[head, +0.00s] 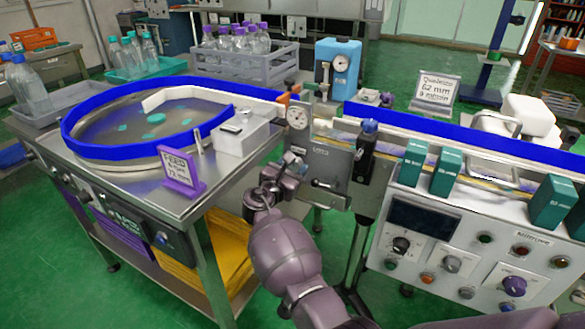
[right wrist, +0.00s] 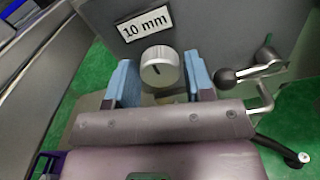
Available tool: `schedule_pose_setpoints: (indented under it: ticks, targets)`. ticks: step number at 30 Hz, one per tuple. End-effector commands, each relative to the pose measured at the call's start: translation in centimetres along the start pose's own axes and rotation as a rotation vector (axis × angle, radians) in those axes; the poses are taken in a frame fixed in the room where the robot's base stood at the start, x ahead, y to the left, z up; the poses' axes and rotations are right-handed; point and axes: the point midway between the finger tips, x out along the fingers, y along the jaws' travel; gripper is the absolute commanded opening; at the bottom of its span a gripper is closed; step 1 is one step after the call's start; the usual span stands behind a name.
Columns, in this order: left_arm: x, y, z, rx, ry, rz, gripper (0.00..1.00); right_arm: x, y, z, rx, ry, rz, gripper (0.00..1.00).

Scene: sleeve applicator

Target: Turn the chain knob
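A round silver knob (right wrist: 160,67) with a dark pointer line sits on a grey plate, under a "10 mm" label (right wrist: 145,24), in the right wrist view. My right gripper (right wrist: 161,84) is open, its blue fingers on either side of this knob with gaps visible. In the head view my right gripper (head: 290,172) is at the machine's front between the feed table and the control panel; its fingers are hard to make out. The control panel (head: 470,255) carries a black knob (head: 401,244), a grey knob (head: 452,264) and a purple knob (head: 514,286). No knob is readably labelled as chain.
A lever with a dark ball (right wrist: 225,78) stands close right of the right gripper. The feed table (head: 190,203) with its blue-rimmed turntable is at left. Green blocks (head: 552,202) line the conveyor's front. Green floor is open in front.

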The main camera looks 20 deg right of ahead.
Motion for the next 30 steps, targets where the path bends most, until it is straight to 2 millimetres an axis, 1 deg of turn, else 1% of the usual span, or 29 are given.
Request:
schedule_pose_setpoints:
  ticks: [1, 6, 11, 17, 24, 30]
  targets:
    - [-0.01, 0.00, -0.01, 0.000, 0.000, 0.000, 0.65, -0.01, -0.01, -0.02, 0.000, 0.000, 0.000, 0.41]
    - [-0.01, 0.00, -0.01, 0.000, 0.000, 0.000, 0.65, -0.02, -0.02, -0.03, 0.000, 0.000, 0.000, 0.16]
    - [-0.01, 0.01, 0.03, 0.000, 0.000, 0.001, 0.65, -0.02, -0.03, -0.06, 0.007, 0.000, 0.000, 0.16]
    - [0.01, 0.06, 0.21, 0.002, -0.004, 0.002, 0.65, 0.00, -0.08, -0.15, 0.072, 0.000, 0.000, 0.16]
    - [0.04, 0.12, 0.35, 0.009, -0.005, 0.003, 0.65, -0.01, -0.13, -0.26, 0.233, 0.000, -0.001, 0.16]
    - [0.04, 0.17, 0.08, 0.016, 0.003, 0.003, 0.65, -0.02, -0.12, -0.31, 0.384, 0.001, -0.001, 0.16]
